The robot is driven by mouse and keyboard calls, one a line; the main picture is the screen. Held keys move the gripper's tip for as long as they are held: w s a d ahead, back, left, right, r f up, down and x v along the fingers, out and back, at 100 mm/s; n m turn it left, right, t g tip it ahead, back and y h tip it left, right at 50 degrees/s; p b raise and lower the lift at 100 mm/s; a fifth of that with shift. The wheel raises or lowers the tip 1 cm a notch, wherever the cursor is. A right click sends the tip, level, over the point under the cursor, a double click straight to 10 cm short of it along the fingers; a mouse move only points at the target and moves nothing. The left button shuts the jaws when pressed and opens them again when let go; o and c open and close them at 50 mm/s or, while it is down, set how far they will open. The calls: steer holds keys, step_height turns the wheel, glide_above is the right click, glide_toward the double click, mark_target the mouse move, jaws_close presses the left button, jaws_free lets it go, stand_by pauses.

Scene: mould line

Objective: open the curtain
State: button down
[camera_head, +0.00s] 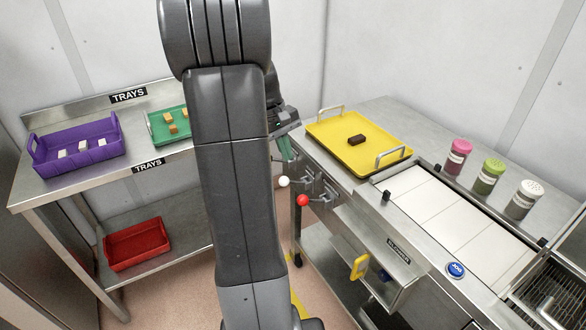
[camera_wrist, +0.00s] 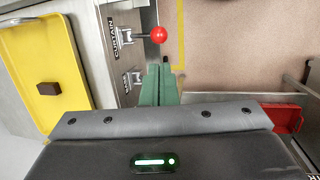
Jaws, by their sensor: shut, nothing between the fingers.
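The lever with a red ball knob (camera_head: 302,200) sticks out from the front of the machine. In the wrist view the red knob (camera_wrist: 158,35) is beside a plate marked CURTAIN (camera_wrist: 113,38). A second lever has a white ball knob (camera_head: 284,181); its bracket (camera_wrist: 132,79) shows in the wrist view, and its knob is hidden there. My gripper (camera_head: 288,155) has green fingers, shut and empty, above the white knob in the head view. In the wrist view the shut fingertips (camera_wrist: 160,66) are a short way from the red knob. The curtain itself cannot be made out.
A yellow tray (camera_head: 335,123) with a dark brown block is on the machine top. A white-tiled belt (camera_head: 446,215) and several shaker jars are at right. A yellow handle (camera_head: 360,267) hangs below. At left, a bench holds purple (camera_head: 79,158) and green trays, with a red tray below.

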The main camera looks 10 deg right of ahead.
mark_target(301, 196)
steer(key=shift+w+r, duration=0.1)
steer(key=shift+w, duration=0.2)
steer(key=shift+s, duration=0.1)
steer(key=p+x, duration=0.1)
steer(key=x, duration=1.3)
